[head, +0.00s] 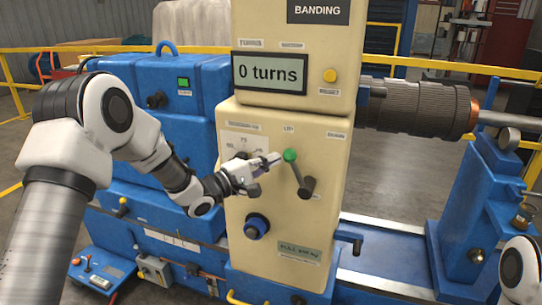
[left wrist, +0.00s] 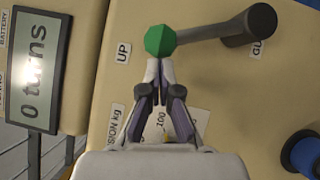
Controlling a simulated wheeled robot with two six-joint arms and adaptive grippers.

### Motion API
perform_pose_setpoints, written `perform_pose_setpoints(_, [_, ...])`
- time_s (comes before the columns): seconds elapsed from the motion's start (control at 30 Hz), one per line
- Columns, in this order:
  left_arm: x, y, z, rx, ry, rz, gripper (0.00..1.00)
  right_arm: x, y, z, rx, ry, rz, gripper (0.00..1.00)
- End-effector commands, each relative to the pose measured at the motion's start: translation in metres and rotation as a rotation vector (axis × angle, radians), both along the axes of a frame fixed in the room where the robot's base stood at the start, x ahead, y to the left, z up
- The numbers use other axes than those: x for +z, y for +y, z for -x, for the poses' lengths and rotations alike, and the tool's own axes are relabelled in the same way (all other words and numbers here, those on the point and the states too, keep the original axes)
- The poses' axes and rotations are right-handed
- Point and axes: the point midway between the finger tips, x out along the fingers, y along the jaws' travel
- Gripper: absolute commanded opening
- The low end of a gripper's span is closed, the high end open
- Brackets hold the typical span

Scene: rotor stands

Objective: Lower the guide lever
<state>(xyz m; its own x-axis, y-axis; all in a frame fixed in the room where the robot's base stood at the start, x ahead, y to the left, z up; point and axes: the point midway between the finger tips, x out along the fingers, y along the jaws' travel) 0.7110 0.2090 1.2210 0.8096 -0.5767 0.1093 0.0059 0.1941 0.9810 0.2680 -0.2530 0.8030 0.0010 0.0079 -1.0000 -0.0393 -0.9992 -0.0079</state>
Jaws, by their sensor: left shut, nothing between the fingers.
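The guide lever (head: 297,172) is a dark grey arm with a green knob on the front of the cream BANDING cabinet. Its knob end points up and left from the pivot, just below the UP label. In the left wrist view the lever (left wrist: 212,30) runs right from the green knob to its pivot, and the knob sits beside the UP label (left wrist: 123,53). My left gripper (head: 277,158) is shut and empty, with its fingertips close to the knob's left side. In the left wrist view the fingertips (left wrist: 158,64) are just below the knob; whether they touch it I cannot tell.
A display (head: 269,73) reads 0 turns above the lever. A tension dial (head: 243,146) is partly behind my left gripper. A blue knob (head: 256,226) is lower on the panel, and a blue crank handle (head: 348,237) sticks out at right. A ribbed rotor (head: 418,105) extends right.

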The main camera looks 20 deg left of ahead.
Motion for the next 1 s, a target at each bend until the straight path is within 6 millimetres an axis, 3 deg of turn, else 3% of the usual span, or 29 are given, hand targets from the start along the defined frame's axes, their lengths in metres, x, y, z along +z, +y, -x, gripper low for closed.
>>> perform_pose_setpoints(0.53, [0.004,-0.003,0.000,0.000,-0.001,-0.024,0.00,0.005,0.000,0.000,0.000,0.000,0.000,0.99])
perform_pose_setpoints(1.0, [0.026,-0.034,0.001,-0.002,-0.009,-0.269,0.00,0.040,0.000,0.000,0.000,0.000,0.000,0.99])
